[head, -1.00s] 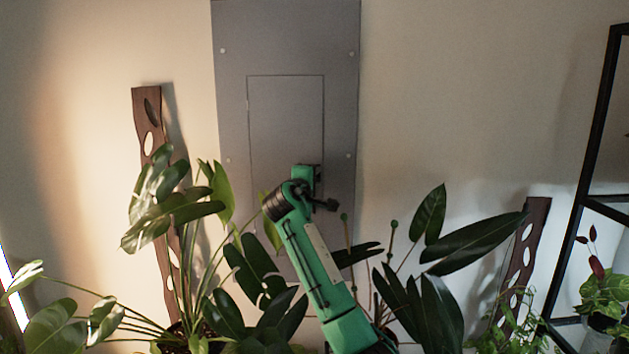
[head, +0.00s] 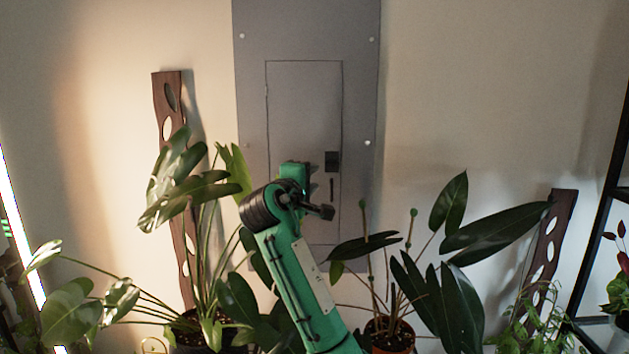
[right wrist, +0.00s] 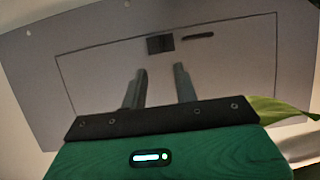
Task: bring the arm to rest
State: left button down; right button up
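My right arm, green, rises from the bottom middle of the head view. Its gripper (head: 314,178) is in front of the grey wall panel (head: 360,90), just left of the panel's dark latch (head: 332,162). In the right wrist view the two grey fingers (right wrist: 160,68) stand apart with nothing between them. The panel door (head: 300,110) looks shut, and the latch (right wrist: 160,43) lies beyond the fingertips with a visible gap. My left gripper is not in view.
Potted plants stand on both sides of my arm; a large-leaved one (head: 190,190) is at left and a terracotta pot (head: 390,336) at right. A leaf (right wrist: 275,108) shows close beside the gripper. Brown wooden strips (head: 167,105) lean on the wall.

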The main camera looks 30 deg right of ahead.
dwell(0.4)
jog(key=s+a+f+y, duration=0.1)
jog(key=s+f+y, duration=0.1)
jog(key=f, duration=0.8)
jog(key=s+a+f+y, duration=0.2)
jog(key=f, duration=0.8)
jog(key=s+a+f+m+g+y, duration=0.1)
jog(key=s+a+f+y, duration=0.15)
jog(key=s+f, duration=0.6)
jog(key=s+a+f+g+y, duration=0.25)
jog(key=s+f, duration=0.35)
jog(key=f, duration=0.6)
jog(key=s+a+f+m+g+y, duration=0.1)
jog(key=s+a+f+y, duration=0.15)
jog(key=s, duration=0.55)
jog(key=s+a+f+m+g+y, duration=0.15)
jog(key=s+f, duration=0.25)
jog(key=s, duration=0.5)
jog(key=s+a+f+m+g+y, duration=0.1)
jog(key=s+a+f+m+y, duration=0.15)
jog(key=s, duration=0.55)
notch_tip(320, 180, down, 31)
jog(key=n+g, duration=0.1)
jog(key=s+d+f+g, duration=0.1)
jog(key=s+d+f, duration=0.2)
jog(key=s+f, duration=1.6)
jog(key=shift+s+f+g+h, duration=0.35)
jog(key=shift+f+h, duration=0.1)
jog(key=shift+f, duration=0.15)
